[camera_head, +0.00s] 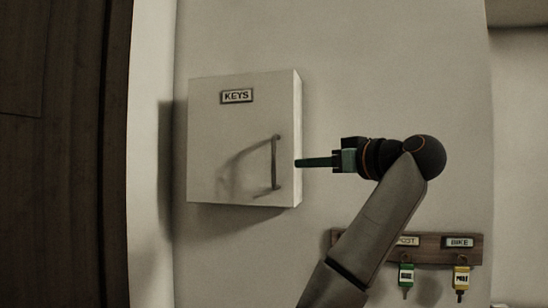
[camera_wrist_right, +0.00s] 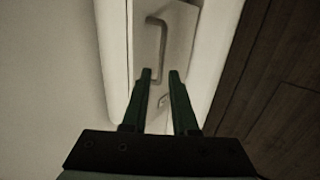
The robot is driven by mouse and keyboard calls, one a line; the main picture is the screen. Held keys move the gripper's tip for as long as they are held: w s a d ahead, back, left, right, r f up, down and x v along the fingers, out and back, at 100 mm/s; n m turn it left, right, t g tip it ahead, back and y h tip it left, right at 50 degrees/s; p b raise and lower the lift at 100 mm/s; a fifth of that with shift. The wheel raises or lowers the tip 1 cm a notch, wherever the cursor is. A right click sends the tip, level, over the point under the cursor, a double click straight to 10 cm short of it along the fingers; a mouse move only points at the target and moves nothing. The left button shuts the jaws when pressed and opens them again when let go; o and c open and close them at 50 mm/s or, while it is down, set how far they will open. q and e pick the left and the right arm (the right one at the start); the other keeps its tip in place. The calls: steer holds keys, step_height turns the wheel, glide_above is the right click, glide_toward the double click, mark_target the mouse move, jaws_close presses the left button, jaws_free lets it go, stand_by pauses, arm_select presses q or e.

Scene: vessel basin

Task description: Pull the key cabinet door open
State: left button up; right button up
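The key cabinet (camera_head: 225,140) is a white box on the wall with a KEYS label (camera_head: 237,96) on its front. Its door looks shut, with no gap that I can see. A dark bar handle (camera_head: 275,163) stands upright near the door's right edge and casts a shadow to its left. My right gripper (camera_head: 300,162) points left from the right side, its fingertips just right of the handle in the picture. The right wrist view shows its two green fingers (camera_wrist_right: 160,74) apart, with the handle (camera_wrist_right: 162,45) ahead of them, not gripped. My left gripper is not in view.
A wooden key rack (camera_head: 430,248) is on the wall at lower right, partly behind my right arm. A green-tagged key (camera_head: 406,275) and a yellow-tagged key (camera_head: 461,278) hang from it. Dark wood panelling (camera_head: 50,150) is at the left. The wall left of the door is clear.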

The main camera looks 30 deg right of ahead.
mark_target(275, 153)
steer(key=shift+y, duration=0.3)
steer(key=w+p, duration=0.1)
steer(key=w, duration=0.2)
steer(key=w+a+r+p, duration=0.1)
steer(key=w+p, duration=0.1)
steer(key=w, duration=0.1)
steer(key=w+r+p, duration=0.1)
steer(key=w, duration=0.3)
steer(key=shift+w+a+r+p, duration=0.1)
steer(key=shift+a+p, duration=0.15)
steer(key=shift+p, duration=0.05)
steer(key=shift+w, duration=0.7)
steer(key=shift+c, duration=0.3)
jaws_close()
